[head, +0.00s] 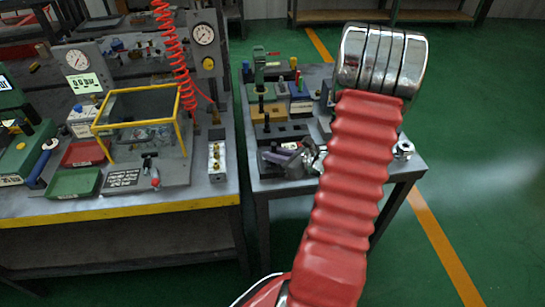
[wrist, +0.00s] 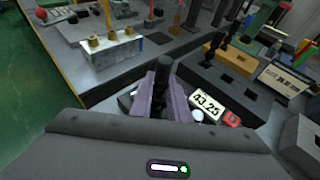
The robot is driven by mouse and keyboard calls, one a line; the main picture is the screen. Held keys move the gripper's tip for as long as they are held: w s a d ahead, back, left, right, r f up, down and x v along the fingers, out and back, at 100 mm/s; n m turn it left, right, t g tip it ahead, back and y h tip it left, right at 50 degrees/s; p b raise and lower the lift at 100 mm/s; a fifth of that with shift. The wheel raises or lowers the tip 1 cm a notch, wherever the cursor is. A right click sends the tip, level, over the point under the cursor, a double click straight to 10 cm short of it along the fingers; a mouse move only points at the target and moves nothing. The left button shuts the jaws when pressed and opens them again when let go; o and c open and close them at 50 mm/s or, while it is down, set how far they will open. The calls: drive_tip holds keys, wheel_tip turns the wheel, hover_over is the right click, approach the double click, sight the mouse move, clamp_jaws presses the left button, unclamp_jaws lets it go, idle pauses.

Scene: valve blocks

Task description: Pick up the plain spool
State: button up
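My gripper (head: 278,156) is low over the right-hand bench, its purple fingers pointing left in the head view. In the wrist view the purple fingers (wrist: 163,100) press from both sides on a smooth dark spool (wrist: 163,72), which sticks up between them. Its lower end is hidden by the fingers and gripper body, so I cannot tell whether it touches the bench. Another dark spool (wrist: 215,44), with a stepped shape, stands in a black block (wrist: 237,62) with square holes. That spool also shows in the head view (head: 267,123).
A white "43.25" label (wrist: 208,106) and a red piece (wrist: 232,118) lie close beside the fingers. A metal block with brass fittings (wrist: 112,52) stands on the neighbouring bench across a gap. A chrome nut (head: 403,150) sits at the right bench edge.

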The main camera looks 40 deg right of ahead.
clamp_jaws()
drive_tip(key=shift+r, duration=0.15)
wheel_tip(320, 180, up, 18)
idle(0.8)
idle(0.5)
